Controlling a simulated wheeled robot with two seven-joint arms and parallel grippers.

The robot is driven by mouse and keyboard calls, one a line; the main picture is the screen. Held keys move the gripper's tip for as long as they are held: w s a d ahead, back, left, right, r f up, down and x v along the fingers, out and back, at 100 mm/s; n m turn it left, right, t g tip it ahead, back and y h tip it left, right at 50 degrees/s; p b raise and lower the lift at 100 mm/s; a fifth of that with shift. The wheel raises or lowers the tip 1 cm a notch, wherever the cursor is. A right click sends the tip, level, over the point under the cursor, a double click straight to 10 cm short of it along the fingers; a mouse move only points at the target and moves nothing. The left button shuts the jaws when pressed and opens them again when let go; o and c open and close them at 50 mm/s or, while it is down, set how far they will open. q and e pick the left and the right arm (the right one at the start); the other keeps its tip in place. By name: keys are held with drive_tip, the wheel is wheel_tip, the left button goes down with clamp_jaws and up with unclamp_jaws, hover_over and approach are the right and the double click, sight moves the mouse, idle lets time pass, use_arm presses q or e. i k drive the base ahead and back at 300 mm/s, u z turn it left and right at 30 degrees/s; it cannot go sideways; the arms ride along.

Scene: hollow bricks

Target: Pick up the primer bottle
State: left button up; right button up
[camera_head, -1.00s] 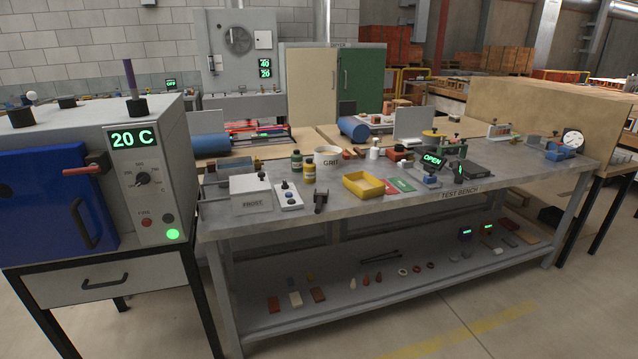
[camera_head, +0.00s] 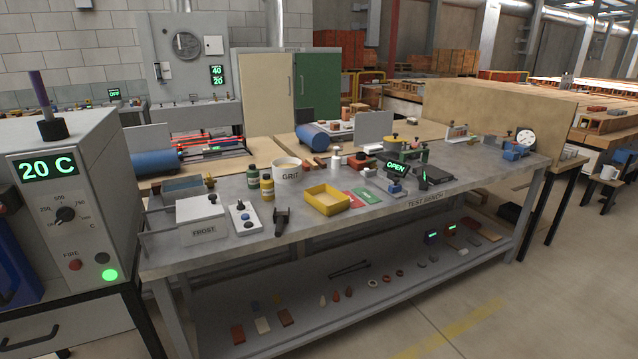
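Several small bottles stand upright on the grey test bench (camera_head: 390,205). A dark green bottle (camera_head: 253,177) with a dark cap and a yellow bottle (camera_head: 267,188) with a dark cap stand close together, left of the white GRIT tub (camera_head: 287,170). A white bottle (camera_head: 336,161) stands farther right, behind the yellow tray. Their labels are too small to read, so I cannot tell which is the primer bottle. Neither of my grippers shows in the head view.
The bench also holds a FROST box (camera_head: 201,219), a button panel (camera_head: 243,218), a dark hand tool (camera_head: 282,222), a yellow tray (camera_head: 326,199) and an OPEN display (camera_head: 396,168). A 20 C furnace (camera_head: 75,200) stands left. Floor (camera_head: 480,310) at front right is clear.

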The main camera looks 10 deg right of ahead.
sight(267, 186)
drive_tip(key=z, duration=0.4)
drive_tip(key=i, duration=0.85)
drive_tip(key=u, duration=0.05)
